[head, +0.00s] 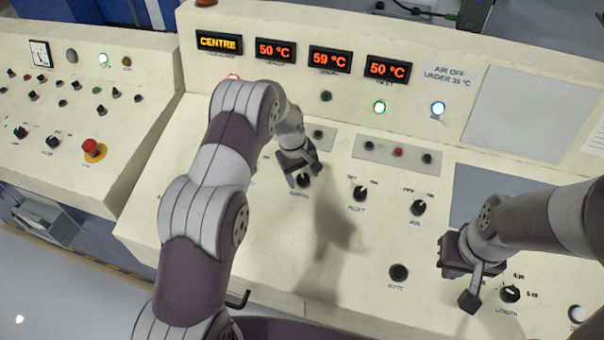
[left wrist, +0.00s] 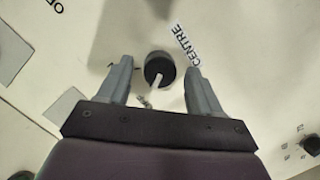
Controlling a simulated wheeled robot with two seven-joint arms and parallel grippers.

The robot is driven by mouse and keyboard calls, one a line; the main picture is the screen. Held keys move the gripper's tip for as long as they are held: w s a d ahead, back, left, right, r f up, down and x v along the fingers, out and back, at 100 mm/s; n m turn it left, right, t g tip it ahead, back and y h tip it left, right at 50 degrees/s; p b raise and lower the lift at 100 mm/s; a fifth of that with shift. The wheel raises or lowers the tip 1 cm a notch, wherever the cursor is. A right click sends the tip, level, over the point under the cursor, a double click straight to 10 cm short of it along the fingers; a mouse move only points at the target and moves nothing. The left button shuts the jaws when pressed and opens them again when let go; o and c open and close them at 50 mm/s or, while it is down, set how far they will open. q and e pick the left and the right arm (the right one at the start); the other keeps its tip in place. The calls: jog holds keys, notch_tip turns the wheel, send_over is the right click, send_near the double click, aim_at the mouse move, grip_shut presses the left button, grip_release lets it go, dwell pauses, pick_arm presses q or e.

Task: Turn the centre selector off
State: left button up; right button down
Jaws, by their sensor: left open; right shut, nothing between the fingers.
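The centre selector (left wrist: 159,68) is a round black knob with a white pointer mark, lying beside the printed word CENTRE in the left wrist view. The mark points toward the palm side of that view. My left gripper (left wrist: 160,72) is open, with one finger on each side of the knob; contact is not clear. In the head view my left gripper (head: 306,164) is over the panel, right by a black knob (head: 303,181) that it partly covers. My right gripper (head: 474,290) is shut and empty at the lower right, beside another selector knob (head: 510,294).
An amber display (head: 219,42) reads CENTRE, beside red displays reading 50, 59 and 50 °C. Other knobs (head: 360,194) (head: 418,207) sit right of the left gripper. A red emergency button (head: 90,146) is on the left console. Open panel lies below the knob row.

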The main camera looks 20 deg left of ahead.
pick_arm(q)
notch_tip(320, 180, up, 12)
jog(key=a+b, duration=0.2)
jog(key=shift+s+r+b, duration=0.2)
jog(key=shift+s+b, duration=0.1)
jog(key=shift+s, duration=0.1)
